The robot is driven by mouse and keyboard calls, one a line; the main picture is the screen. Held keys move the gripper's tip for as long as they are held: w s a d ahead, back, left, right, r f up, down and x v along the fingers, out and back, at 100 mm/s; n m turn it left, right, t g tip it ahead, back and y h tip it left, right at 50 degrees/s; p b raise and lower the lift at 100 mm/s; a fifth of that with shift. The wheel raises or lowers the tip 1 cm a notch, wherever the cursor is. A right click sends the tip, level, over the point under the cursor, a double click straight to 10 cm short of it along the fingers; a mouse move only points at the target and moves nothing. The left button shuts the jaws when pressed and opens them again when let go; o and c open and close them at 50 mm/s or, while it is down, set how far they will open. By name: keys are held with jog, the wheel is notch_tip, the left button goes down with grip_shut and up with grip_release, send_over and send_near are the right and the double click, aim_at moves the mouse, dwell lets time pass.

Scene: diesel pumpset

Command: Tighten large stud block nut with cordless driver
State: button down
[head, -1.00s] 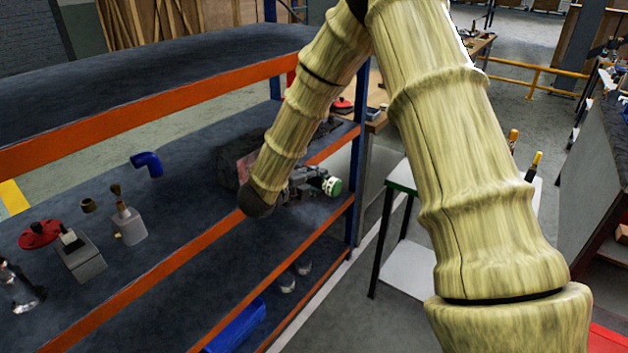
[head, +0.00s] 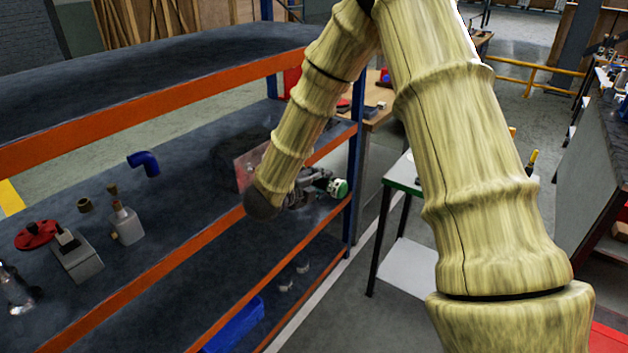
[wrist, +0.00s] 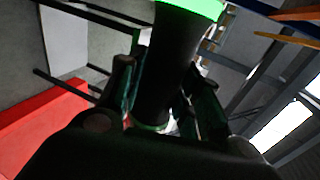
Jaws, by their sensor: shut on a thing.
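My gripper (head: 306,186) is over the right end of the middle shelf, partly hidden behind my own arm. It is shut on the cordless driver (head: 340,188), whose green and pale end sticks out to the right. In the wrist view the driver's black body (wrist: 166,60) stands between the two fingers, with a bright green band at the top. A grey block (head: 78,262) with a dark and white piece on top sits at the front left of the shelf. I cannot tell if it is the stud block, and no large nut can be made out.
The blue rack post (head: 354,190) is just right of the driver. The shelf's middle front is clear.

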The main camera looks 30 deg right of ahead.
jog(key=shift+s+d, duration=0.3)
jog(key=shift+s, duration=0.35)
jog(key=shift+s+d, duration=0.25)
jog(key=shift+s, duration=0.4)
